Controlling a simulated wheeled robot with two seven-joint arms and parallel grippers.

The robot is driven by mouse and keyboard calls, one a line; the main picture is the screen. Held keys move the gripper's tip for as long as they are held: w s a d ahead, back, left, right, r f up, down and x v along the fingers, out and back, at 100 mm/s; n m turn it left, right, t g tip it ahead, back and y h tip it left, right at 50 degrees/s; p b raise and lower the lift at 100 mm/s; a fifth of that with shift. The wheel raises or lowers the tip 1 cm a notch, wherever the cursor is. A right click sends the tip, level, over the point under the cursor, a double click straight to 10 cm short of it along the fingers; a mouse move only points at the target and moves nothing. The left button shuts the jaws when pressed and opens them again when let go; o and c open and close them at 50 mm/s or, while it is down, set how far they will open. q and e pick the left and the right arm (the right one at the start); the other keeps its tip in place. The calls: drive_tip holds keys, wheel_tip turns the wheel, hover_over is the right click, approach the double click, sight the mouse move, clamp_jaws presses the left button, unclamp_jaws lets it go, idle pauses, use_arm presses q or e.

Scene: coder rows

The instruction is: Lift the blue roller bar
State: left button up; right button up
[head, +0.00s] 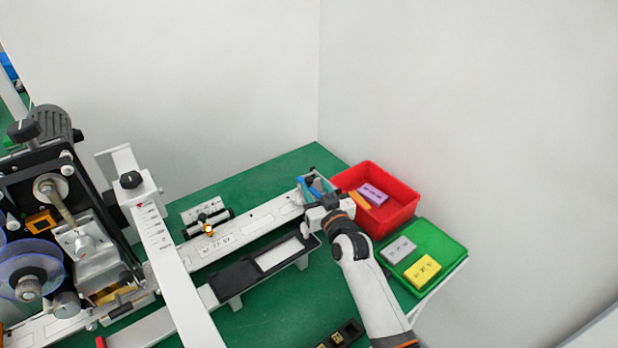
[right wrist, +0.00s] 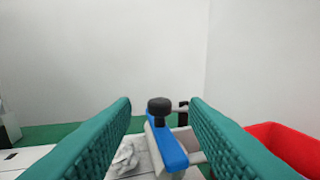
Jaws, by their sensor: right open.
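The blue roller bar (right wrist: 165,145) shows in the right wrist view between the two green finger pads of my right gripper (right wrist: 160,125). A black knob stands at its far end. There is a visible gap between the bar and each pad. In the head view the bar (head: 313,184) is a small blue piece at the right end of the white conveyor rail, partly hidden by my right gripper (head: 312,190). My right gripper is open around it. I do not see my left gripper.
A red bin (head: 405,212) with a purple and an orange piece stands right of the bar. A green tray (head: 447,247) with a grey and a yellow block is nearer. The coding machine (head: 60,210) fills the left. A white wall (head: 450,90) rises behind.

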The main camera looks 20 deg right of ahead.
sight(311, 181)
use_arm(q)
drive_tip(key=shift+w+r, duration=0.1)
drive_tip(key=shift+w, duration=0.9)
use_arm(e)
drive_tip(key=shift+w+a, duration=0.2)
drive_tip(key=shift+w, duration=2.05)
use_arm(q)
drive_tip(key=shift+s, duration=0.3)
use_arm(e)
clamp_jaws()
